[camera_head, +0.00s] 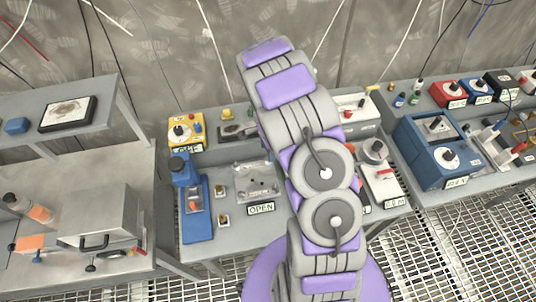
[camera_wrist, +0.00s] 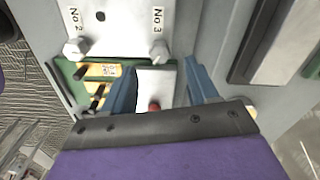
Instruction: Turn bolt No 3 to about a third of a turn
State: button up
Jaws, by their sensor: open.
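In the wrist view, a white plate (camera_wrist: 115,25) carries the printed labels "No 2" and "No 3". Bolt No 3 (camera_wrist: 158,50) is a pale bolt head below its label, near the plate's lower right corner. Bolt No 2 (camera_wrist: 74,48) sits at the lower left corner. My gripper (camera_wrist: 162,66) has two blue fingers spread apart and empty. Bolt No 3 shows just beyond the fingertips, roughly between them; I see no contact. In the head view my arm covers the middle of the bench, and my gripper and the bolts cannot be made out.
In the wrist view, a white block (camera_wrist: 153,88) with a red knob shows between the fingers, beside a green-edged unit (camera_wrist: 70,78). In the head view, a blue press (camera_head: 195,205) stands left of my arm and a blue box (camera_head: 440,155) stands right.

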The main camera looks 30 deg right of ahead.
notch_tip(320, 180, up, 12)
jog(key=shift+f, duration=0.15)
jog(key=shift+w, duration=0.1)
dwell(0.5)
jog(key=s+a+r+n+b, duration=0.2)
jog(key=s+a+r+n, duration=0.25)
jog(key=s, duration=0.35)
jog(key=s+a+r+n+b, duration=0.2)
jog(key=s+a+r+n, duration=0.25)
jog(key=s, duration=0.25)
jog(key=s+a+n+g+b, duration=0.1)
jog(key=s+n, duration=0.3)
jog(key=s, duration=0.5)
jog(key=s+a+r+n+b, duration=0.1)
jog(key=s+a+n, duration=0.3)
jog(key=s, duration=0.4)
jog(key=shift+s+r+n+g+b, duration=0.2)
jog(key=shift+s+n+g+b, duration=0.2)
jog(key=shift+n+b, duration=0.4)
